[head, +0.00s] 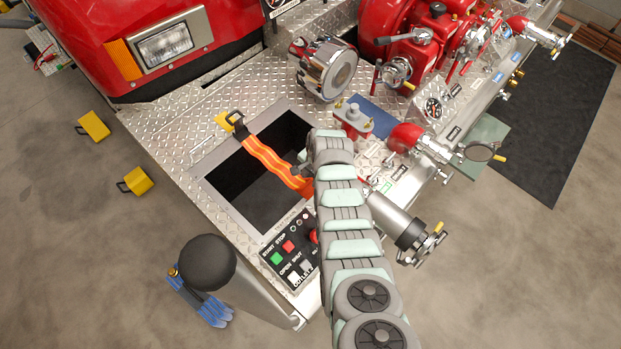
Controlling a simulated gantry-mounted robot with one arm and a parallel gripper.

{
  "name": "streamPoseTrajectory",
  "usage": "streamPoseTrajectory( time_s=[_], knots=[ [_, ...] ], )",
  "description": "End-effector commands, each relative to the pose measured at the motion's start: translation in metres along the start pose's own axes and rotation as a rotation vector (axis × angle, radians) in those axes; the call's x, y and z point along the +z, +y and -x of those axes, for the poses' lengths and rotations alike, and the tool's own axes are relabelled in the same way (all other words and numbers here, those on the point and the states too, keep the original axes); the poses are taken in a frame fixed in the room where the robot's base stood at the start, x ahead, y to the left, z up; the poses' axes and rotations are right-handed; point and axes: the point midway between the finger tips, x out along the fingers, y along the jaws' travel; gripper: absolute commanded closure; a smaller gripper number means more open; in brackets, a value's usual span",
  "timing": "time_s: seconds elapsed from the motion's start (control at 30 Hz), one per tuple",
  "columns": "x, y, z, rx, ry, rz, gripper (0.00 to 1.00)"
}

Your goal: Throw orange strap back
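The orange strap (268,158) runs diagonally across the open dark compartment (250,190) in the diamond-plate bumper. Its upper-left end meets a black and yellow latch (234,121) at the compartment's far rim. Its lower-right end reaches the compartment's right side, where my arm partly hides it. My gripper (305,172) is at that end of the strap, beside or over it. The fingers are too small and covered by my wrist to tell whether they are open or shut, or whether they touch the strap.
A control panel (288,250) with coloured buttons lies in front of the compartment. A chrome siren (327,69), red pump (425,50) and red-and-chrome valves (408,138) crowd the right. A black-topped post (208,262) stands front left. Bare plate lies left of the compartment.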

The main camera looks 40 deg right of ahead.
Motion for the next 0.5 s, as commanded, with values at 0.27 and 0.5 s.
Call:
streamPoseTrajectory(
  time_s=[0.27,0.5],
  knots=[
    [0.0002,0.0005,-0.0071,0.000,0.001,0.000,0.68],
    [0.0004,0.0006,-0.0074,0.001,0.001,0.000,0.68]
  ],
)
